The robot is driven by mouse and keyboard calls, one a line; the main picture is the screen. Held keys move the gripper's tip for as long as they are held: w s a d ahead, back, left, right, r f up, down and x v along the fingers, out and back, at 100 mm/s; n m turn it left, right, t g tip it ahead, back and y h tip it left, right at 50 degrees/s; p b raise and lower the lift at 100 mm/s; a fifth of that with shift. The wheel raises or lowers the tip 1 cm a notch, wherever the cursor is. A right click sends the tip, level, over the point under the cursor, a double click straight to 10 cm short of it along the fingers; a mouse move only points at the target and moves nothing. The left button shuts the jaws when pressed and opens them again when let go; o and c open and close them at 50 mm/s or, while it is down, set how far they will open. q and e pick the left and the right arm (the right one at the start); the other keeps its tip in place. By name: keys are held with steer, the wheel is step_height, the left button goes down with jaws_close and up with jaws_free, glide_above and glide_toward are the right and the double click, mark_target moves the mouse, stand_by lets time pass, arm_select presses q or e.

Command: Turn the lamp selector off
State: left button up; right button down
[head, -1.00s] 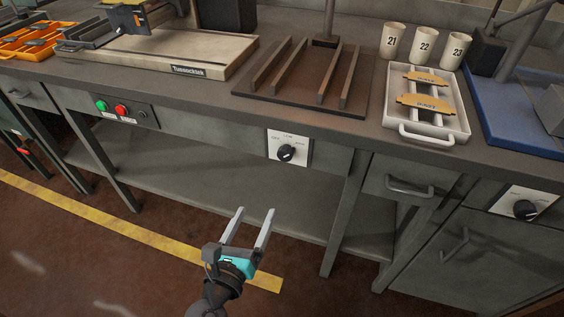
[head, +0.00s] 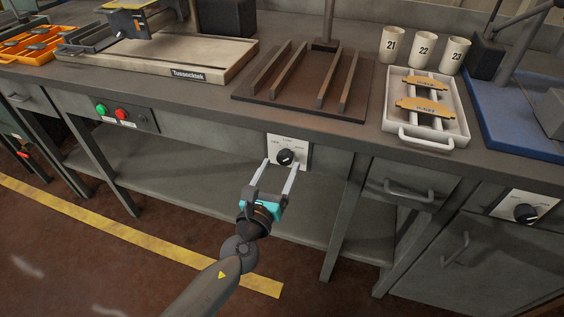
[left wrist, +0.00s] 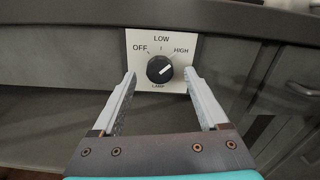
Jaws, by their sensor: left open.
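The lamp selector is a black round knob (head: 285,157) on a white plate (head: 302,143) on the bench's front. My left gripper (head: 281,168) is open and empty. In the left wrist view its fingers (left wrist: 160,88) stand on either side of the knob's lower part, their tips close to the plate. I cannot tell whether they touch it. My right gripper is not in view.
A second dial (head: 525,213) is on the bench front at the right. Green and red buttons (head: 122,114) are at the left. A drawer handle (head: 409,193) juts out right of the selector. A white tray (head: 459,127) stands on the bench top. The floor before the bench is clear.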

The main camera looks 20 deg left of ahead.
mark_target(285, 157)
arm_select(q)
steer(key=shift+w, duration=1.3)
jaws_close()
